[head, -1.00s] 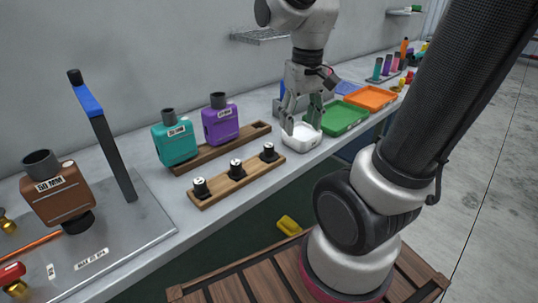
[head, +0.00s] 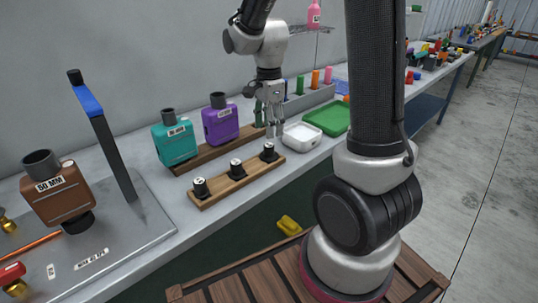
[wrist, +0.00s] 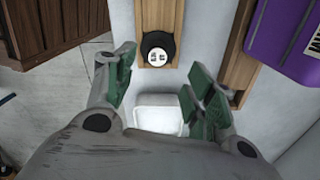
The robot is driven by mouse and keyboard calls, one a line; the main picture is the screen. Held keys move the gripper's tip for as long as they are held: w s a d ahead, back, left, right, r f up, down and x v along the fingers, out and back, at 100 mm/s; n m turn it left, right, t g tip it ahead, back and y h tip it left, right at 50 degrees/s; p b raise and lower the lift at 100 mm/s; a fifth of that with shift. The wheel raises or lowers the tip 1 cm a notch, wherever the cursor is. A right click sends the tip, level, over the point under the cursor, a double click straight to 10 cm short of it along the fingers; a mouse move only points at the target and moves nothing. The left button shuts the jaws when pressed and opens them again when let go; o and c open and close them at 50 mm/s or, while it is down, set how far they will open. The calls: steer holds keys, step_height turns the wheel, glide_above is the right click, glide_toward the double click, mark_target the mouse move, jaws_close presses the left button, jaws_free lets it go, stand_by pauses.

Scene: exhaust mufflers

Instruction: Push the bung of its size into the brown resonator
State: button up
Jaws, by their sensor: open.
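The brown resonator (head: 58,195) stands at the left on a grey plate, with a label that seems to read 50 MM and a dark open neck (head: 41,161) on top. Three black bungs with white marked tops stand in a row on a wooden rack (head: 210,201): a left one (head: 200,187), a middle one (head: 237,169) and a right one (head: 269,152). My gripper (head: 274,130) is open and empty, above the bench near the right bung and the white tray. In the wrist view, one bung (wrist: 158,50) shows just beyond the open fingertips (wrist: 163,68); its marking is too small to read.
A teal resonator (head: 175,145) and a purple one (head: 221,124) stand on a second wooden rack behind the bungs. A white tray (head: 301,144) and a green tray (head: 342,128) lie to the right. A post with a blue band (head: 87,100) rises beside the brown resonator.

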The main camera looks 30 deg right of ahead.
mark_target(269, 145)
steer(key=shift+s+a+f, duration=0.1)
steer(key=shift+f, duration=1.9)
steer(key=shift+s+f, duration=0.1)
steer(key=shift+f, duration=1.85)
steer(key=c, duration=1)
